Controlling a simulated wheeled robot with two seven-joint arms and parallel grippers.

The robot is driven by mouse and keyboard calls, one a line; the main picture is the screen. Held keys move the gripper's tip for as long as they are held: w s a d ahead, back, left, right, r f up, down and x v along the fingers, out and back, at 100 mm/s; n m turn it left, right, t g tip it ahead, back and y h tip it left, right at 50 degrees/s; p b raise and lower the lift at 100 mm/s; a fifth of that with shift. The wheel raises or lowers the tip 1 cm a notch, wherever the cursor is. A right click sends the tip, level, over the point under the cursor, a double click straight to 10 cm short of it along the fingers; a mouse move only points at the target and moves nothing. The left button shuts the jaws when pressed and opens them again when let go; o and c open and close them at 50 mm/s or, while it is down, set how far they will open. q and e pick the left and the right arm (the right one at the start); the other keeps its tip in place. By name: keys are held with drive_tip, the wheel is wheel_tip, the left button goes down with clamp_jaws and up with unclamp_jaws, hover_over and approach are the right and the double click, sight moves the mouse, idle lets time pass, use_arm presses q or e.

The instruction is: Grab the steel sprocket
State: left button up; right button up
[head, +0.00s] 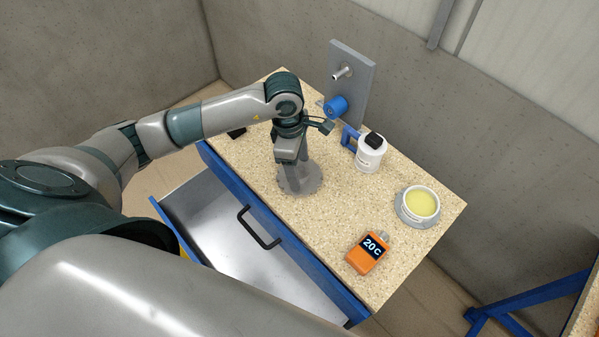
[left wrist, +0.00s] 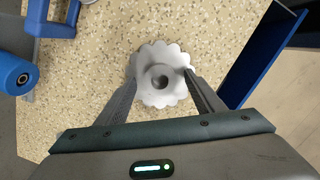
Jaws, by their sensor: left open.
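The steel sprocket (head: 300,180) is a grey toothed disc lying flat on the speckled tabletop (head: 335,235). In the left wrist view the sprocket (left wrist: 160,62) shows a raised round hub with a dark central hole. My left gripper (head: 291,165) points down over the sprocket and hides part of it in the head view. In the left wrist view the left gripper (left wrist: 160,78) is open, with one finger on each side of the hub; I cannot tell whether the fingers touch it. My right gripper is not in view.
A grey upright plate (head: 352,85) with a metal peg and a blue roller (head: 335,107) stands at the back. A white bottle (head: 369,155), a bowl of yellow stuff (head: 420,203) and an orange 20 C device (head: 367,254) stand to the right. A drawer (head: 225,235) is open in front.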

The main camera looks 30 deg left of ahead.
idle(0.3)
use_arm(q)
drive_tip(key=c, duration=1.5)
drive_tip(key=shift+r, duration=0.1)
drive_tip(key=shift+w+r+b, duration=0.1)
drive_tip(key=shift+r+b, duration=0.5)
drive_tip(key=shift+r, duration=0.1)
wheel_tip(320, 180, up, 2)
drive_tip(key=shift+r+b, duration=0.1)
drive_tip(key=shift+b, duration=0.6)
drive_tip(key=s+d+r+b, duration=0.3)
drive_tip(key=s+d+r, duration=0.4)
drive_tip(key=d, duration=0.2)
drive_tip(key=shift+d+r, duration=0.15)
drive_tip(key=shift+d, duration=0.05)
